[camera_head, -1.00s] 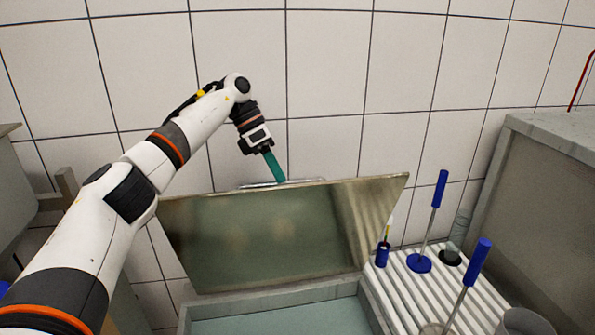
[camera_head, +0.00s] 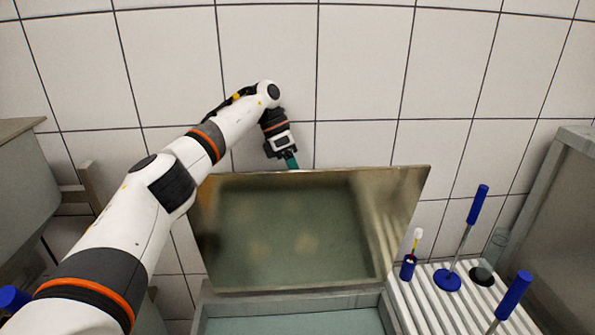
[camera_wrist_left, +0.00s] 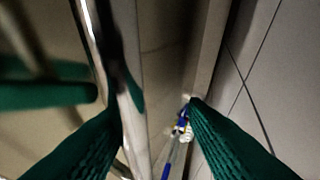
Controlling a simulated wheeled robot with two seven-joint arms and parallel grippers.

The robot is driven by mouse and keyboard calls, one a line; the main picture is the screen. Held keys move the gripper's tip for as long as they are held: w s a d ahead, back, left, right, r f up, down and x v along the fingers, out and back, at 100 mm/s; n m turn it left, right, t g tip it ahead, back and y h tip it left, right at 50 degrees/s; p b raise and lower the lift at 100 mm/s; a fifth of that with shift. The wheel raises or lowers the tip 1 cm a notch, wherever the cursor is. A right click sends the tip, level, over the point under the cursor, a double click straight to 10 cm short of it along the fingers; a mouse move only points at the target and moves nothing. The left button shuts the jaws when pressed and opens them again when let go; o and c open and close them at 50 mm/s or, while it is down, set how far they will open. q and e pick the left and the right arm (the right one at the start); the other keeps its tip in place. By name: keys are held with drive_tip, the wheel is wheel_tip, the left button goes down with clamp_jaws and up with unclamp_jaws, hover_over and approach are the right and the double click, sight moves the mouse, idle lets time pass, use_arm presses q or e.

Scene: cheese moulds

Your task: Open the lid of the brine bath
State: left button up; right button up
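The metal lid (camera_head: 235,232) of the brine bath (camera_head: 300,302) stands steeply raised at the back, its shiny inner face toward me. The bath below is open at the front, with pale greenish liquid (camera_head: 290,324). My left gripper (camera_head: 291,163) is at the lid's top edge, its fingertips hidden behind it. In the left wrist view, the green fingers of the gripper (camera_wrist_left: 157,104) are spread apart. A shiny metal bar (camera_wrist_left: 112,70), apparently the lid's handle, runs close beside the left finger. Whether it touches is unclear. My right gripper is out of view.
A ribbed white drainboard (camera_head: 425,300) right of the bath holds blue-handled tools (camera_head: 477,205) and a small blue holder (camera_head: 408,268). A grey cabinet (camera_head: 565,220) stands at the right. The tiled wall (camera_head: 365,80) is close behind the lid.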

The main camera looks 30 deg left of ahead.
use_arm(q)
drive_tip(key=shift+s+d+r, duration=0.15)
drive_tip(key=shift+s+r, duration=0.05)
drive_tip(key=shift+r, duration=0.2)
wheel_tip(320, 180, up, 9)
drive_tip(key=shift+d+f+b, duration=0.1)
drive_tip(key=shift+b, duration=0.6)
drive_tip(key=shift+r, duration=0.55)
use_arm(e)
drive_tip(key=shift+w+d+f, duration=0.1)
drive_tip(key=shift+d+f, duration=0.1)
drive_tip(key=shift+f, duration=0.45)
